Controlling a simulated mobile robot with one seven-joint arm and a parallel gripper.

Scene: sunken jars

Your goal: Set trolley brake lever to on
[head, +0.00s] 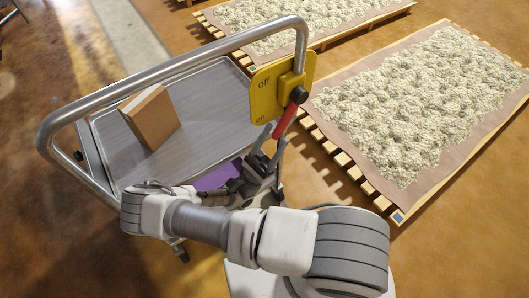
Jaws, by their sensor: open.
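The trolley (75,100) stands left of centre, with a tubular metal handle and a grey metal deck. A yellow brake plate (265,95) is fixed to the handle's right side, marked "off" at the top and "on" at the bottom. The brake lever (286,120) has a red grip and a black pivot knob. It points down and slightly left from the pivot, its lower end near the "on" side. My gripper (268,148) is open just below and left of the red grip. I cannot tell whether a finger touches it.
A brown box (152,117) sits on the trolley deck. A purple thing (218,177) is partly hidden behind my arm. Slatted pallets with pale lumpy material (425,100) lie on the floor to the right and at the back. Brown floor is open at the lower right.

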